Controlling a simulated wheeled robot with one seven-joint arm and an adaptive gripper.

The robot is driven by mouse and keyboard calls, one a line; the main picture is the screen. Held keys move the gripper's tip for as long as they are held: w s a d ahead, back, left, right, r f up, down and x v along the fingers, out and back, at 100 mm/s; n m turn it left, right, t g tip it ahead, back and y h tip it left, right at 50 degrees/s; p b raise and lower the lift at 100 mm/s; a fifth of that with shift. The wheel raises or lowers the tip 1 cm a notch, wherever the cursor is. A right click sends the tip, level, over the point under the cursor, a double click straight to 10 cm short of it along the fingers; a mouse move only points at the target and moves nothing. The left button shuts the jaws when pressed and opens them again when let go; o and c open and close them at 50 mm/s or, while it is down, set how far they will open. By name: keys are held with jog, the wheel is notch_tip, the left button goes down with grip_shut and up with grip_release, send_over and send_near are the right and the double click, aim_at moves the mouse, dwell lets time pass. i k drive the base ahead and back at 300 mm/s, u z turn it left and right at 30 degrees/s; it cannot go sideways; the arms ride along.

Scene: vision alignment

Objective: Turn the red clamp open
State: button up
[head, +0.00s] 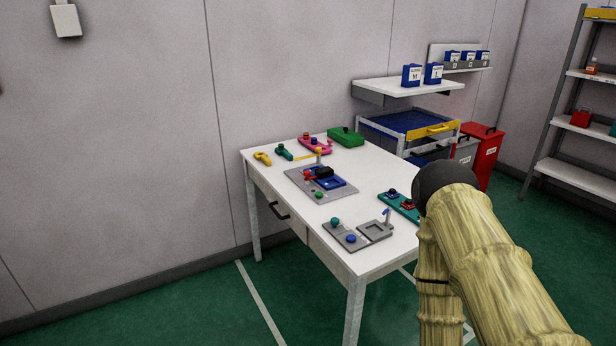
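A grey plate (335,197) lies on the white table (375,170) and bears a blue fixture (337,184) with a black block (324,172) on it. A small red part (308,174), which looks like the red clamp, is at the left side of this fixture. It is too small to tell whether it is open or shut. My arm (490,255) rises at the right, bent at a black joint over the table's right edge. My gripper does not show in the head view.
Another grey plate (343,236) with green and blue knobs is at the table's front. A teal fixture with red knobs (403,205) lies near my arm. Yellow, teal, pink and green (346,137) items line the back. A drawer handle (279,211) sticks out at left. A cart, bins and shelves stand beyond.

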aim_at(307, 173)
jog(key=k, duration=0.6)
jog(key=u, duration=0.65)
jog(key=i, duration=0.75)
jog(key=u, duration=0.55)
jog(key=i, duration=1.15)
jog(key=z, duration=0.35)
